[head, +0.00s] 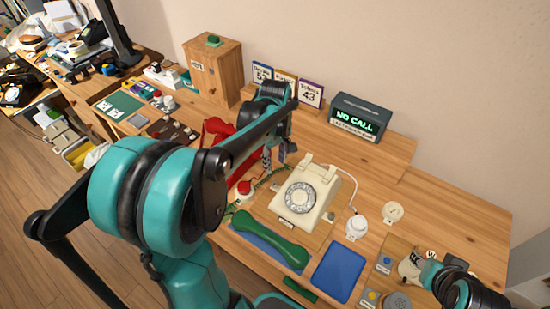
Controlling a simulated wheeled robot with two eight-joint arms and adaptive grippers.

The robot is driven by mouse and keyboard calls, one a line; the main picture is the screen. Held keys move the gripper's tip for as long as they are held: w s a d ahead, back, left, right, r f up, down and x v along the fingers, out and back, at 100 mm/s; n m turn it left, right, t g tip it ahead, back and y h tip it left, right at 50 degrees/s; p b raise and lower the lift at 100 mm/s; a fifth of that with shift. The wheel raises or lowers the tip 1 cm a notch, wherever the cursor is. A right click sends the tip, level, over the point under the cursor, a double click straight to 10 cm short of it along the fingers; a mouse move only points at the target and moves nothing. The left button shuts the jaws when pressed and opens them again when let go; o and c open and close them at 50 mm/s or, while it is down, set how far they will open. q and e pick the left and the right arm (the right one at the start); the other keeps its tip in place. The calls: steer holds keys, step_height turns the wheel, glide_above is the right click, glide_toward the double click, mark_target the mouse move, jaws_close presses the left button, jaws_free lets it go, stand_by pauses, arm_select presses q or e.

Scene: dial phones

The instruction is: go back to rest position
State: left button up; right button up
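A red phone (238,150) is largely hidden behind my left arm. My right arm shows at the lower right corner; its gripper's fingers are not clear.
A second blue mat (338,272) lies bare at the front. A display reading NO CALL (359,117) and number cards (311,93) stand at the back. A wooden cabinet (213,68) stands at the back left. White round items (356,228) sit right of the phone.

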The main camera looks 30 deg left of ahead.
arm_select(q)
steer(key=shift+r, duration=0.65)
steer(key=s+d+r+m+t, duration=0.2)
steer(key=s+d+m+t, duration=0.5)
steer(key=s+d+m, duration=0.3)
steer(key=s+m, duration=0.1)
steer(key=m, duration=0.3)
steer(key=shift+d+r+m, duration=0.25)
steer(key=shift+d+m, duration=0.05)
stand_by(1.3)
